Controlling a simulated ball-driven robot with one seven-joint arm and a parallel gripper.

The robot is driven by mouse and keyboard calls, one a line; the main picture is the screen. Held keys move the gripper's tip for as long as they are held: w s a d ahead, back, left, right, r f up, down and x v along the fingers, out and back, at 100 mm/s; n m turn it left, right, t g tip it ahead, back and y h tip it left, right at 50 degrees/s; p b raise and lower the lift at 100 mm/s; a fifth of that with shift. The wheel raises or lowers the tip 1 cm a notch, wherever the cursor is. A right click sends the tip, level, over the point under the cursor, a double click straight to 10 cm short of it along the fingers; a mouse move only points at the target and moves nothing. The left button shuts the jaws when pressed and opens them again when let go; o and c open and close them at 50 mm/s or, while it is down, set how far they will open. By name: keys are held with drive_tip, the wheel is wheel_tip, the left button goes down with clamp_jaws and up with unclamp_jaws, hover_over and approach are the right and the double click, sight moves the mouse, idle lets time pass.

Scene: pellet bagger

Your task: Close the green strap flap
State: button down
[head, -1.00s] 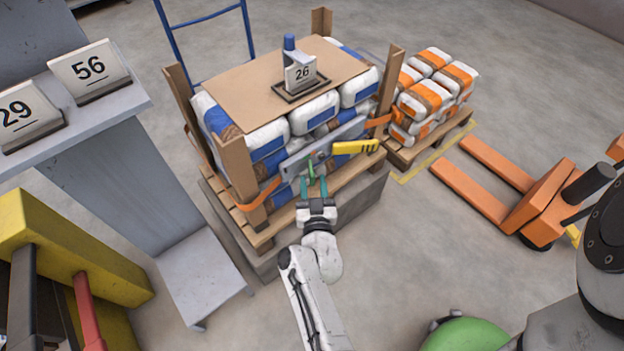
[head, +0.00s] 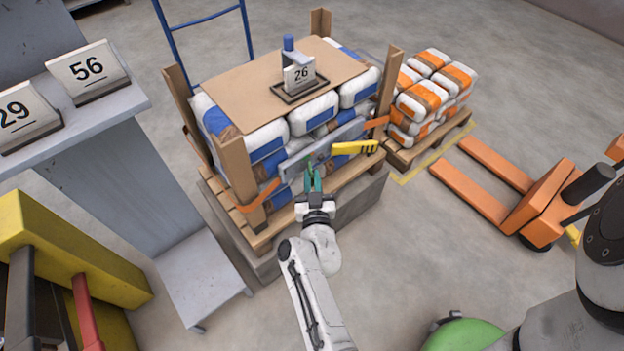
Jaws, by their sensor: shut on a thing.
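The green strap flap (head: 309,164) is a small green piece on the grey metal bar (head: 342,138) across the front of the bagged pallet load. My gripper (head: 313,181) has teal fingers and is at the flap, in front of the bar's middle. Its fingers are close together and shut on the flap, most of which they hide. A yellow handle (head: 354,147) sticks out to the right from the bar. The orange strap (head: 262,197) runs from both ends of the bar around the corner posts.
An orange pallet jack (head: 520,190) and orange-marked bags (head: 420,102) are to the right. A grey stand (head: 130,170) is left.

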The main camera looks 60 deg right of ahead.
sight(308, 163)
idle(0.4)
drive_tip(key=shift+w+a+f+m+g+h+b, duration=0.1)
drive_tip(key=shift+w+a+m+g+h+b, duration=0.2)
drive_tip(key=shift+w+m+g+h+b, duration=0.7)
drive_tip(key=shift+w+a+r+m+g+h+b, duration=0.1)
drive_tip(key=shift+w+a+m+g+h+b, duration=0.2)
drive_tip(key=shift+m+g+b, duration=1.45)
drive_tip(key=shift+w+a+f+m+g+h+b, duration=0.1)
drive_tip(key=shift+w+a+m+g+h+b, duration=0.4)
drive_tip(key=shift+g+b, duration=1.4)
drive_tip(key=shift+d+m+g+h+p, duration=0.15)
drive_tip(key=shift+m+g+h+p, duration=0.1)
drive_tip(key=shift+g+h+p, duration=0.1)
drive_tip(key=c, duration=1.1)
unclamp_jaws()
drive_tip(key=shift+w, duration=0.1)
drive_tip(key=shift+r+p, duration=0.2)
drive_tip(key=shift+p, duration=0.15)
